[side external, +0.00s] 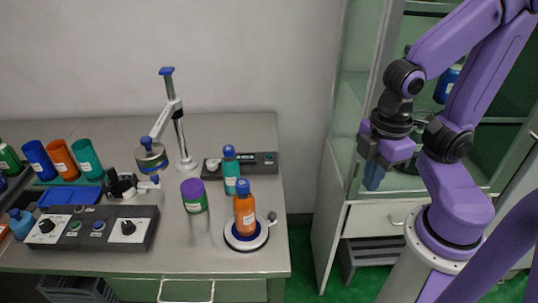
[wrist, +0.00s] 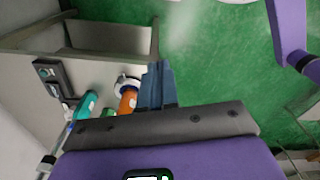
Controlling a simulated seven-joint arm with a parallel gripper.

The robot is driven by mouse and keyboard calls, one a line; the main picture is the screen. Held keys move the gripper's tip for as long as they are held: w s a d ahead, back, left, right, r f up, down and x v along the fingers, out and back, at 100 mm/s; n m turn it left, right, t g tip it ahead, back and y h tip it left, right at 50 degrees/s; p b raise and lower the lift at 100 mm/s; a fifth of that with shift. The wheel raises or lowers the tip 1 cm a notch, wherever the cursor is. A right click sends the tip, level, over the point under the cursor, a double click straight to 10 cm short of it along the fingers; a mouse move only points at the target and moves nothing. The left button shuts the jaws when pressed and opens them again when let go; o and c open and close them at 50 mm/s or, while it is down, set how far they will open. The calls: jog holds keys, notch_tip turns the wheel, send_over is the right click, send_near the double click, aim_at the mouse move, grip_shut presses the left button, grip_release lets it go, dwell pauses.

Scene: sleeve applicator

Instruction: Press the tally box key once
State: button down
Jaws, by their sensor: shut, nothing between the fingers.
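A low dark box (side external: 243,162) stands at the back right of the bench, with a pale label strip, a small green key (side external: 268,158) at its right end and a pale round part at its left. It looks like the tally box, but its lettering is too small to read. It also shows at the left of the wrist view (wrist: 51,79). My gripper (side external: 374,180) is shut and empty, pointing down well to the right of the bench, far from the box. Its blue fingers (wrist: 158,84) are together in the wrist view. The teal bottle hides part of the box's front.
A teal bottle (side external: 231,172) and an orange bottle (side external: 245,213) on a round base (side external: 232,241) stand before the box. A post with an arm (side external: 180,130) rises to its left. A control panel (side external: 100,228) lies front left. A glass cabinet (side external: 352,130) stands behind my gripper.

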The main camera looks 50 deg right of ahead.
jog(key=w+a+f+m+t+y, duration=0.15)
jog(key=w+a, duration=0.25)
jog(key=w, duration=0.5)
jog(key=m+t+h, duration=0.3)
jog(key=t, duration=0.5)
send_over(270, 156)
notch_tip(270, 156, down, 8)
jog(key=shift+f+g+y, duration=0.1)
jog(key=shift+g+y, duration=0.15)
jog(key=shift+y, duration=0.1)
jog(key=shift+f, duration=4.4)
jog(key=shift+f, duration=0.2)
